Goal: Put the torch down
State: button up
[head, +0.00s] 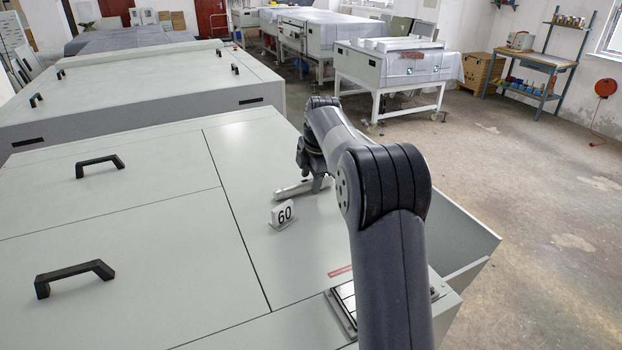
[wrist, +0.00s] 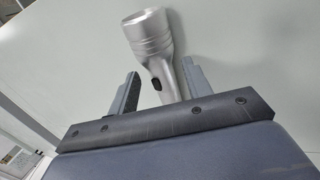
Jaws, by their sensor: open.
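The torch (wrist: 157,42) is a silver metal flashlight with a wide head and a dark button on its handle. My gripper (head: 318,184) is open around the handle. In the head view my arm hides part of the gripper and possibly the handle's end.
Black handles (head: 100,163) stick up from the panels on the left. An open grey flap (head: 470,235) is at the machine's right edge. Clear panel lies left of the torch.

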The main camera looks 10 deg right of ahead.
jog(key=v, duration=1.1)
jog(key=shift+r, duration=0.4)
jog(key=shift+s, duration=0.1)
jog(key=shift+c, duration=0.5)
